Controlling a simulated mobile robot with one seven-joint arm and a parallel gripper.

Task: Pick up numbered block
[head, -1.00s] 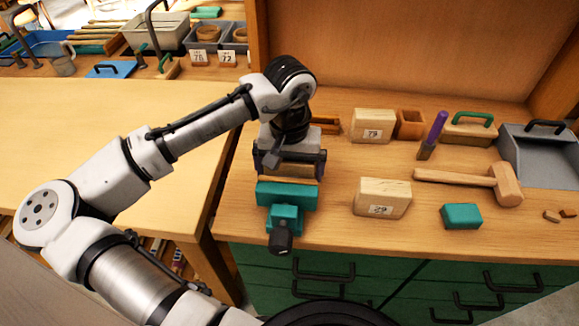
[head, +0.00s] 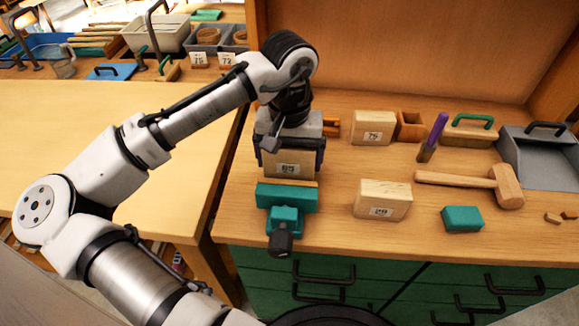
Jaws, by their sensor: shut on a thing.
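My gripper (head: 291,150) points down at the left end of the workbench, its two dark fingers on either side of a wooden block (head: 290,165). It is shut on that block, whose white label seems to read 65. The held block is just behind the teal vise (head: 287,197); its lower edge meets the view of the vise, and I cannot tell if they touch. Two other numbered wooden blocks stand to the right: one at the back (head: 373,128), label perhaps 75, and one nearer the front (head: 383,200), its label hard to read.
Right of the blocks are a wooden mallet (head: 480,183), a teal block (head: 462,219), a purple-handled tool (head: 433,138), a green-handled float (head: 468,131) and a grey pan (head: 541,158). A small wooden box (head: 410,125) stands beside the back block. The left table (head: 110,125) is mostly clear.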

